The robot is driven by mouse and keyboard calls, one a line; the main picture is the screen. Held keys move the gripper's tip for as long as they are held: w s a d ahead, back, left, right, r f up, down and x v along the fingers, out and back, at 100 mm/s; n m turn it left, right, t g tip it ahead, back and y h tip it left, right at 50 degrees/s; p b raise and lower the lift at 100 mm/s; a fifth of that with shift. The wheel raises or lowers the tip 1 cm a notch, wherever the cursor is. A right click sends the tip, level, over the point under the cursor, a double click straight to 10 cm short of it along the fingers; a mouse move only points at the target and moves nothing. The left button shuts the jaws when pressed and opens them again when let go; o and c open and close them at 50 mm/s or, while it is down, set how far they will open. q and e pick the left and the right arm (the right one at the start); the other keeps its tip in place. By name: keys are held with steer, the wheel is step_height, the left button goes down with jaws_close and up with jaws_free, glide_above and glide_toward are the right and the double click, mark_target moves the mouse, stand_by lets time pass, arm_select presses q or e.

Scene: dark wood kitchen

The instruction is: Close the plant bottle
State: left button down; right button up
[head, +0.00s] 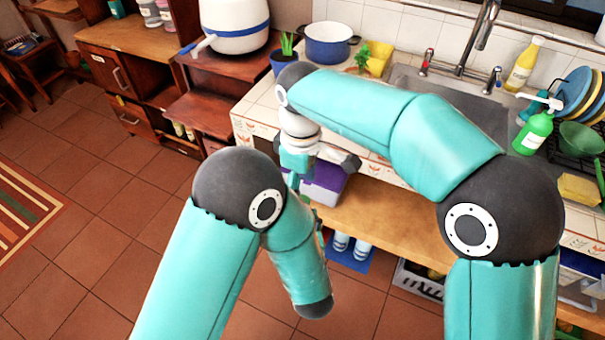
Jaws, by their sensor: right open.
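My right gripper (322,166) is at the front edge of the tiled counter, above a purple-and-white box. It is small and partly hidden by its own wrist, and I cannot make out anything held in it. A green bottle with a white pump or spray top (535,131) stands upright at the right of the sink, well away from my right gripper. I cannot tell whether it is the plant bottle, and its closure is too small to judge. My left arm bends down in the lower middle, and its gripper does not show.
A potted plant (286,54), a blue pot (328,45) and a small plant (362,60) stand behind my right arm. A yellow bottle (523,65), blue plates (572,92) and a green strainer (582,138) are at the right. The tiled floor (110,225) at the left is clear.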

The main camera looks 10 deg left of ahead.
steer(key=shift+f, duration=2.75)
jaws_close()
steer(key=shift+o, duration=0.6)
jaws_free()
